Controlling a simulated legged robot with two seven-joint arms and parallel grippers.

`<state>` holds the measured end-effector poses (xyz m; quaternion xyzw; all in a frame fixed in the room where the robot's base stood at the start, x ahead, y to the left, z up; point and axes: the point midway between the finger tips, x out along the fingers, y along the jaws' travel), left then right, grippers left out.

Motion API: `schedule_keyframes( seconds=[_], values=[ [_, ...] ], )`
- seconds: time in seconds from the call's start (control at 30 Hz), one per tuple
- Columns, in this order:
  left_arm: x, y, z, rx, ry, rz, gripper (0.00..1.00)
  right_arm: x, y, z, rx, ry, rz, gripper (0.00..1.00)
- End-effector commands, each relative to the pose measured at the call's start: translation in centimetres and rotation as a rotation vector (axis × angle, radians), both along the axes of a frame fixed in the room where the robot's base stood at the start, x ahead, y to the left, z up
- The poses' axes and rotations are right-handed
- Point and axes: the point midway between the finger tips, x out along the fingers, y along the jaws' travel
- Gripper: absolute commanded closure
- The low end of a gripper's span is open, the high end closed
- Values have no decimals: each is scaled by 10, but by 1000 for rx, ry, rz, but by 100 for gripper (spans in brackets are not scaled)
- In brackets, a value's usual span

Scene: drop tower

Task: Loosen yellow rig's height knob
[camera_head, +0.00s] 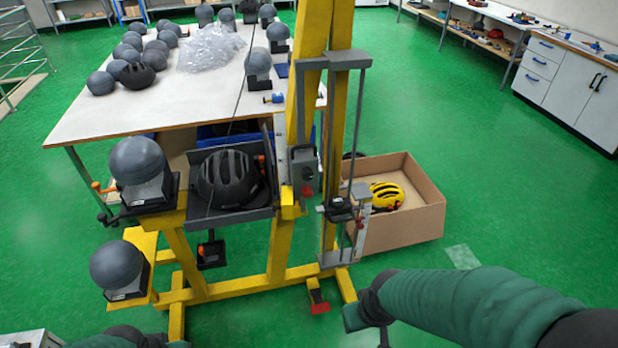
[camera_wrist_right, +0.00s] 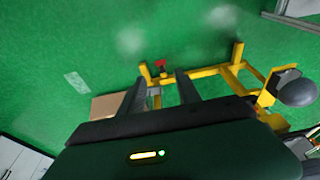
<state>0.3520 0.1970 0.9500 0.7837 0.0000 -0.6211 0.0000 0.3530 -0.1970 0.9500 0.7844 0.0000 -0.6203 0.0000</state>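The yellow rig (camera_head: 281,245) stands in the middle of the head view. A grey carriage block (camera_head: 303,168) on its upright has a red knob (camera_head: 307,191) below; a smaller red part (camera_head: 360,225) shows on the slim grey frame to the right. I cannot tell which is the height knob. My right gripper (camera_head: 366,328) is low, to the right of the rig's foot, well below these parts. In the right wrist view its fingers (camera_wrist_right: 160,77) are apart and empty, with the rig's foot beyond. Only a sliver of my left arm shows at the bottom left; its fingers are hidden.
A black helmet (camera_head: 228,178) sits on the rig's tray. A box (camera_head: 422,220) with a yellow helmet (camera_head: 386,195) stands to the right. A red pedal (camera_head: 318,303) is at the rig's base. A table (camera_head: 120,112) holds headforms. Right-hand floor is mostly clear.

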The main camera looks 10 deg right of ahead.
Motion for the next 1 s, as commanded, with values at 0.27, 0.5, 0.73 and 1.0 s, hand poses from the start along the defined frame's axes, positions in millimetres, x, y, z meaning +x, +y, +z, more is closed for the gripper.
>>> schedule_keyframes(
  seconds=[0.27, 0.5, 0.73, 1.0],
  values=[
    [0, 0, -105, 0, 1, 0, 64, 160, 4, -50, 3, -556, 5, 41],
    [0, 0, -179, 0, 1, 0, 64, 274, 7, 0, 1, -1215, 2, 41],
    [0, 0, -178, 0, -1, 0, 64, 293, 7, 29, 0, -1343, 0, 41],
    [0, 0, -180, 0, 0, 0, 64, 358, 7, 27, 0, -1340, 0, 41]
  ],
)
